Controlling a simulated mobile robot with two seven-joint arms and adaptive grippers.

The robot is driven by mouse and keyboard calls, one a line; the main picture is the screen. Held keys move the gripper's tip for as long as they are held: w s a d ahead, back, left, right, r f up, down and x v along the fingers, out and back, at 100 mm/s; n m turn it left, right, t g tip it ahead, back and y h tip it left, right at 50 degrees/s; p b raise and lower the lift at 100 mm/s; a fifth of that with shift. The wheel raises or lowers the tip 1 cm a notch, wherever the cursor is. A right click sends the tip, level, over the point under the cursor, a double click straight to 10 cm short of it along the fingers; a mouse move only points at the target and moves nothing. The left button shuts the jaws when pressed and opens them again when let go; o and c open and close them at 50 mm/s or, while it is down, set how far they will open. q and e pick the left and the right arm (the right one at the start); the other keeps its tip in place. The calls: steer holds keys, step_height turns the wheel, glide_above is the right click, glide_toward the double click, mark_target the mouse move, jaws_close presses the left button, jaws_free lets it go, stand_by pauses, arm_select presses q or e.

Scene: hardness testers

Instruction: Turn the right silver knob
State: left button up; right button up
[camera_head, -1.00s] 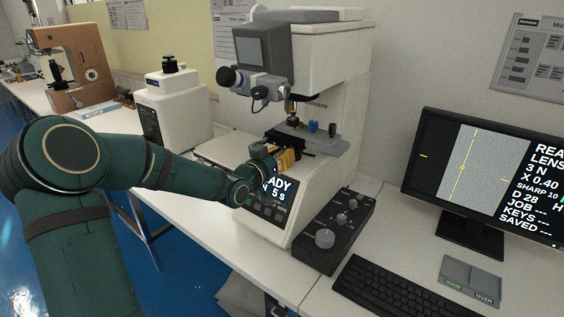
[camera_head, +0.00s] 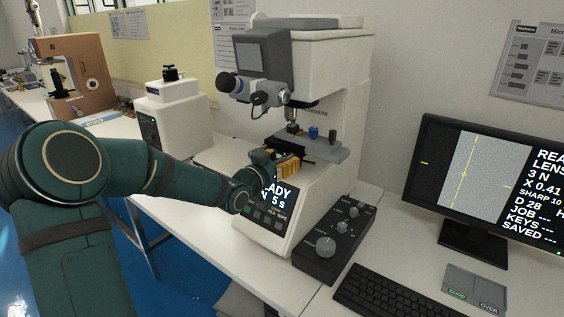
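The hardness tester (camera_head: 335,95) is a white machine with a grey head, a small screen and a grey stage (camera_head: 318,150). A black control box (camera_head: 318,265) beside it carries a large silver knob (camera_head: 325,246) at the front and smaller silver knobs (camera_head: 341,227) behind. I cannot tell which silver knob is the task's right one. My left gripper (camera_head: 287,166), with orange parts showing, is at the front of the stage, above the tester's display. Its fingertips are too small and partly hidden to show whether they grip a knob. My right gripper is out of view.
A monitor (camera_head: 478,255) stands at right with a grey image and readings. A keyboard (camera_head: 388,298) and a grey GOOD/OVER pad (camera_head: 476,284) lie before it. A white machine (camera_head: 175,115) and a brown tester (camera_head: 85,75) stand at left.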

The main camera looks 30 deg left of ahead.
arm_select(q)
steer(key=shift+f, duration=0.15)
steer(key=shift+s, duration=0.2)
steer(key=s+a, duration=0.1)
steer(key=s, duration=1)
steer(key=shift+s, duration=0.3)
